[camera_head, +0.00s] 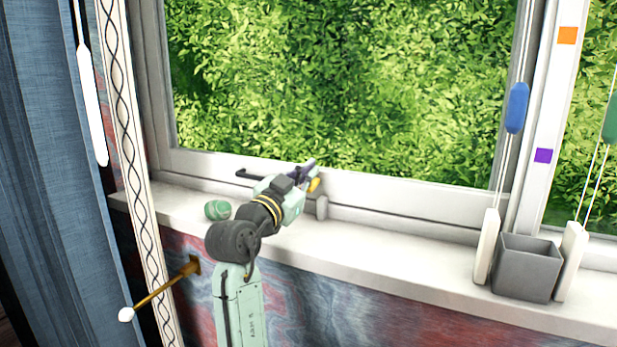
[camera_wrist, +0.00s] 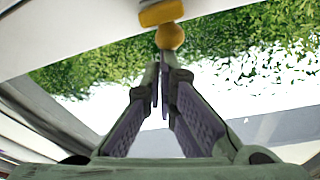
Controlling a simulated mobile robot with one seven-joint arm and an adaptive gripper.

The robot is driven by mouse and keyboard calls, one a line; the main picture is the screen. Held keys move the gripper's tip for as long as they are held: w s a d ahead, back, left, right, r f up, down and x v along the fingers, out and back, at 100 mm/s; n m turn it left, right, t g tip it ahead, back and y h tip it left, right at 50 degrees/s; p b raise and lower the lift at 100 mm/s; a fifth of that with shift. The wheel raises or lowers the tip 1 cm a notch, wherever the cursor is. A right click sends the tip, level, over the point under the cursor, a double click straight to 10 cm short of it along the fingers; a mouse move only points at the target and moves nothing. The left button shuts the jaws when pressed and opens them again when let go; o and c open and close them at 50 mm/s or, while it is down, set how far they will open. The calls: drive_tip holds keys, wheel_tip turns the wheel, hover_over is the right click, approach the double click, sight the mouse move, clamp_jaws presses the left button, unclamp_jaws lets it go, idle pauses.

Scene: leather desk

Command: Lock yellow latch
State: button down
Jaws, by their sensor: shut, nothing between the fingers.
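The yellow latch (camera_head: 314,185) is a small yellow piece at the lower frame of the window, partly hidden by my gripper in the head view. In the wrist view the latch shows as a yellow block (camera_wrist: 162,13) with a round yellow knob (camera_wrist: 170,37) on it. My gripper (camera_head: 310,167) is at the window's lower frame, close beside the latch. In the wrist view the gripper's fingertips (camera_wrist: 162,62) are together and empty, pointing at the knob. I cannot tell whether they touch it.
A dark handle (camera_head: 250,175) lies along the frame left of my gripper. A green round object (camera_head: 217,210) sits on the white sill (camera_head: 395,258). A grey box (camera_head: 526,268) stands at right between white blocks. A brass rod (camera_head: 160,289) sticks out below the sill.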

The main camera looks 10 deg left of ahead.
drive_tip(key=shift+s+f+b, duration=0.2)
drive_tip(key=shift+f+b, duration=0.4)
drive_tip(key=shift+b, duration=0.35)
idle(0.6)
